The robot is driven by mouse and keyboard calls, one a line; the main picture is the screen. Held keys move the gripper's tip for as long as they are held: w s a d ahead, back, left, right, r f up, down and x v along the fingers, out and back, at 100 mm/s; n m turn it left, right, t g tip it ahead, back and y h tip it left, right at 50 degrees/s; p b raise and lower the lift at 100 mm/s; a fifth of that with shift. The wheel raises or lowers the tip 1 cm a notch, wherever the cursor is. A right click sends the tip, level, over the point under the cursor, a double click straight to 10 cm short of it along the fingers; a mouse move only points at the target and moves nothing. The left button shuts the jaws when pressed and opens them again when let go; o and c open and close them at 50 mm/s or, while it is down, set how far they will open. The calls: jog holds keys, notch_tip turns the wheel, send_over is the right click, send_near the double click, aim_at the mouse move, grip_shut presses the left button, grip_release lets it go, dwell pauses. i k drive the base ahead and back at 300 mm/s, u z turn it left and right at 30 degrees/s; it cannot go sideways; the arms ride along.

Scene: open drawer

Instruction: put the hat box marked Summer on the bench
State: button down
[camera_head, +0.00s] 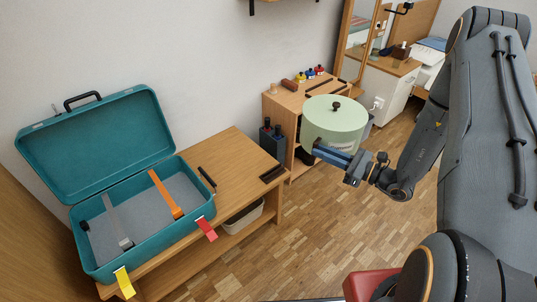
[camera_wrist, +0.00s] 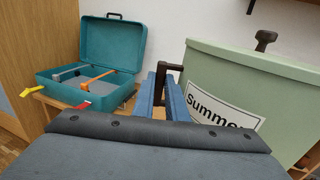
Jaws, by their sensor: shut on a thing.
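The hat box is pale green and round with a dark knob on its lid (camera_head: 334,118). In the wrist view a white label on its side reads "Summer", its end partly cut off (camera_wrist: 240,85). My gripper (camera_head: 328,153) has blue fingers at the box's near side; in the wrist view they meet at a dark bar beside the box (camera_wrist: 167,92). It is shut on the hat box, which is upright and seems held in the air before the shelf unit. The wooden bench (camera_head: 236,152) stands to the left.
An open teal suitcase (camera_head: 120,253) with straps covers the bench's left part. A shelf unit (camera_head: 278,104) holds small coloured items.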

aim_at(238, 163)
jog(key=z, duration=0.55)
jog(key=k, duration=1.45)
jog(key=u, duration=1.2)
jog(key=i, duration=1.7)
jog(key=z, duration=0.05)
